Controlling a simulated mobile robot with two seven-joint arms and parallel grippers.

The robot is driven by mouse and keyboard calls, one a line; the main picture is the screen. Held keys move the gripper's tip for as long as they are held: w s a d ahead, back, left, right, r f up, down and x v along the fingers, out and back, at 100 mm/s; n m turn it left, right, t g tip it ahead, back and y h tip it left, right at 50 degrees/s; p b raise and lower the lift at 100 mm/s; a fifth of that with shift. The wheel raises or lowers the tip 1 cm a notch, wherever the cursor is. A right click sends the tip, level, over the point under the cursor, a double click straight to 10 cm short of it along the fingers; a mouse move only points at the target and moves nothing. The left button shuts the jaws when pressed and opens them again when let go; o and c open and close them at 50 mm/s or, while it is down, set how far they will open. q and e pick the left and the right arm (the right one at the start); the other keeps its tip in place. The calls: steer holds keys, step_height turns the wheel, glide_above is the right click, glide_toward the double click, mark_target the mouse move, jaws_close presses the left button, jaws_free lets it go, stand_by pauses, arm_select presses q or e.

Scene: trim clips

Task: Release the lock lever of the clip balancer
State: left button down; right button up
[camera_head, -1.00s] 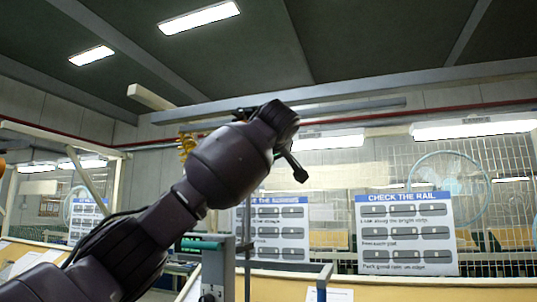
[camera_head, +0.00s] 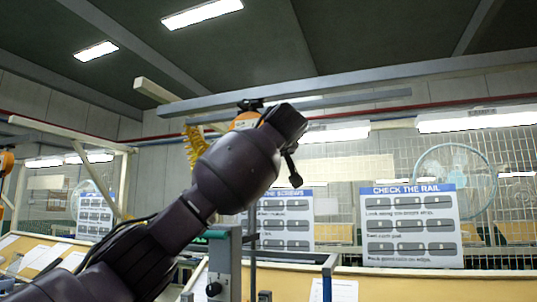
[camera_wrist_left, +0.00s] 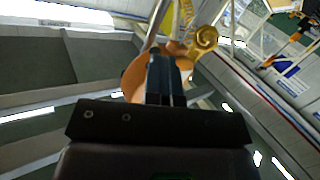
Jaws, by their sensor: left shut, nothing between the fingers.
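The clip balancer appears to be the orange rounded body (camera_head: 246,119) hanging under the overhead rail, partly hidden behind my left wrist. In the left wrist view the orange body (camera_wrist_left: 133,78) is close behind my left gripper (camera_wrist_left: 167,62), whose dark fingers are together and empty. A yellow-brass round part (camera_wrist_left: 204,39) sticks out beside the fingertips on the right; I cannot tell whether it is the lock lever. Contact between the fingers and the balancer cannot be told. My right gripper is not in view.
A yellow coiled hose (camera_head: 195,145) hangs left of my wrist. A grey post (camera_head: 222,262) stands below my arm. The overhead rail (camera_head: 345,104) crosses above. A sign board (camera_head: 412,228) and mesh fence stand at the back right.

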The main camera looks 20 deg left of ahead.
arm_select(q)
steer(key=shift+a, duration=0.1)
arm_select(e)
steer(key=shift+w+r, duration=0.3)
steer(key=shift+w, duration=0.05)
